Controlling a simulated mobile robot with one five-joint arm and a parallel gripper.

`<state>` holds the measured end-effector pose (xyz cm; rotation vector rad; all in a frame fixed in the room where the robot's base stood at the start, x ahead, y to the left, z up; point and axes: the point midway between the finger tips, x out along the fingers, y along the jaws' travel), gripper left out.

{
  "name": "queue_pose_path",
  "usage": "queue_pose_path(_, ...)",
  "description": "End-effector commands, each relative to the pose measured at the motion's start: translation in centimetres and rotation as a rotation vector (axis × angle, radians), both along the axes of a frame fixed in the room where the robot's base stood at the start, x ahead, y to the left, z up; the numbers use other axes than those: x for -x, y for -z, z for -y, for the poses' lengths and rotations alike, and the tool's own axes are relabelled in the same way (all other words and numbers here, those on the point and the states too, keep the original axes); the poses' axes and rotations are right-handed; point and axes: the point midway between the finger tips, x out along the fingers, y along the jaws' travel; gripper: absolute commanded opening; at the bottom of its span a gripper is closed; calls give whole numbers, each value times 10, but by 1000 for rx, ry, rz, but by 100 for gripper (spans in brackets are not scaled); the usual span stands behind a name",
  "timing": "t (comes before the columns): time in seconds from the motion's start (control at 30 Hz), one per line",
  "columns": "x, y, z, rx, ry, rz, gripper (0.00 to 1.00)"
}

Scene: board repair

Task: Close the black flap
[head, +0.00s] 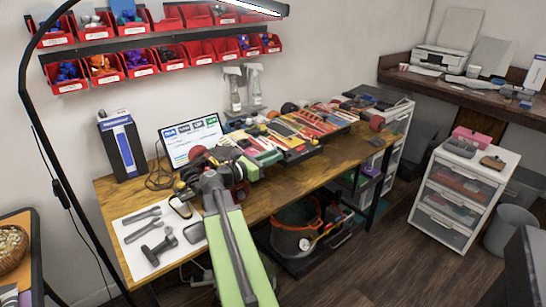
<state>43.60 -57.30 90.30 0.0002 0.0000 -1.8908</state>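My green and grey arm reaches from the bottom middle over the wooden workbench (330,175). My gripper (224,158) seems to be at its far end, among dark and red parts on the bench. Its fingers are too small and cluttered to tell open from shut, or whether they hold anything. I cannot pick out a black flap with certainty. A dark, wheeled-looking object (240,171) with red parts is beside the arm's end and is partly hidden by it.
A white mat (132,242) with grey tools lies at the bench's left end. A screen (190,141) and a black-and-blue box (122,148) stand behind. Several hand tools crowd the bench's back. A white drawer unit (458,195) stands right; open floor lies before it.

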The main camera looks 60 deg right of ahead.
Motion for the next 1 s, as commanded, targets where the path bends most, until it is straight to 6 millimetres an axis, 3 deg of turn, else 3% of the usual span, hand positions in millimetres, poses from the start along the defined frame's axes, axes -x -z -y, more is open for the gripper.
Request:
queue_pose_path(0.03,0,0,0,0,0,0,13)
queue_pose_path(0.13,0,0,0,0,1,0,0)
queue_pose_path(0.63,1,-7,2,-36,3,12,0)
queue_pose_path(1.0,5,-29,11,-277,6,93,0)
